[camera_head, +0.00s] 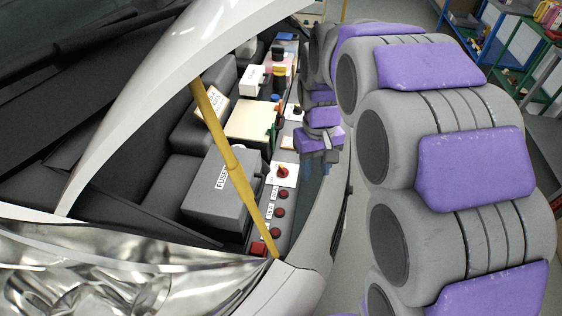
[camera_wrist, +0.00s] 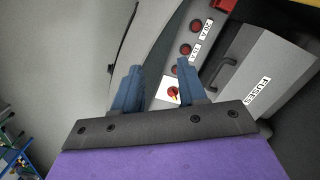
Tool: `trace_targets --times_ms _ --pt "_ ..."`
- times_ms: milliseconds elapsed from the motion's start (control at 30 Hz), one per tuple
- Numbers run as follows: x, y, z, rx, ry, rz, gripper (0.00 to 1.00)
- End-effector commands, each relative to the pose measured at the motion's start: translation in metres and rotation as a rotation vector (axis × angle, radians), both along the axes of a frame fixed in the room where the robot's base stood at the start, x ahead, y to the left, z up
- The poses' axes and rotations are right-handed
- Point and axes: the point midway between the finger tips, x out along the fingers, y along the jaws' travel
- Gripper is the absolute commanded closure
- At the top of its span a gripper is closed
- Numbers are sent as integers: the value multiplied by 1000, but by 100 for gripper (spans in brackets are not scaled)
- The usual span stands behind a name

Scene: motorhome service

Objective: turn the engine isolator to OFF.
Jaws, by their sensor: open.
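A red rotary knob on a white plate (camera_head: 284,173), which looks like the engine isolator, sits on the grey ledge beside the fuse box. I cannot read its setting. In the wrist view the red knob (camera_wrist: 173,92) shows close beside the right finger, partly hidden by it.
A grey box labelled FUSES (camera_head: 222,188) stands left of the knob. Several red round breakers (camera_head: 279,209) line the ledge below it. A yellow prop rod (camera_head: 236,176) crosses the bay diagonally in front of the fuse box. The curved grey bodywork edge (camera_head: 318,238) borders the ledge.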

Motion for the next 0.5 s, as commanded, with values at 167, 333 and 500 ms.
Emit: trace_targets --times_ms 167,333,500 --pt "57 3 -5 15 -12 60 58" --pt "105 15 -14 25 -31 122 58" --pt "147 43 -31 22 -42 184 58"
